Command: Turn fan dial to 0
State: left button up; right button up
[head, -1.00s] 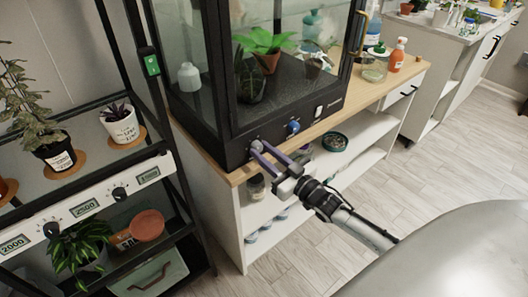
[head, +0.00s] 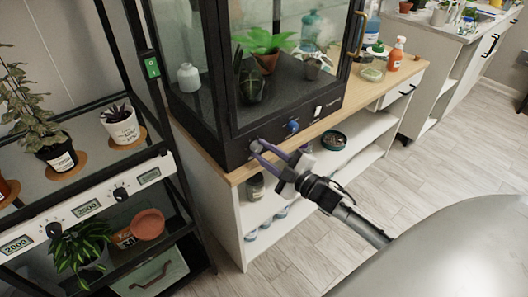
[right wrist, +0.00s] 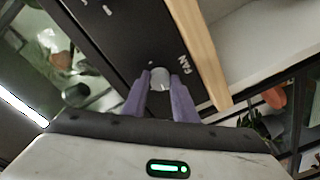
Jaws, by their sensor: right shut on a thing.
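The fan dial (right wrist: 160,77) is a small round pale knob on the black base of the glass cabinet (head: 270,125). The word FAN is printed beside it in the right wrist view. My right gripper (head: 257,147) reaches the front of the base at its left part. Its two purple fingers are closed on the dial, one on each side, as the right wrist view also shows (right wrist: 160,82). The fingers hide most of the dial in the head view, and its pointer and setting cannot be read. My left gripper is not in view.
A blue knob (head: 293,126) and a white switch (head: 318,110) sit to the right on the same base. A plant shelf with dials and number displays (head: 86,208) stands at the left. A dark round bowl (head: 334,140) stands on the shelf below the cabinet.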

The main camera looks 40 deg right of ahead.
jog(key=shift+n, duration=0.6)
jog(key=o, duration=1)
jog(key=shift+o, duration=0.2)
jog(key=s+d, duration=0.1)
jog(key=s, duration=0.9)
jog(key=shift+s+d, duration=0.15)
jog(key=shift+d, duration=0.15)
jog(key=s+a+f+m+g, duration=0.9)
jog(key=s+a+f+m, duration=0.2)
jog(key=s+a+f, duration=0.6)
jog(key=a, duration=0.3)
jog(key=shift+s+a, duration=0.25)
jog(key=shift+s, duration=0.15)
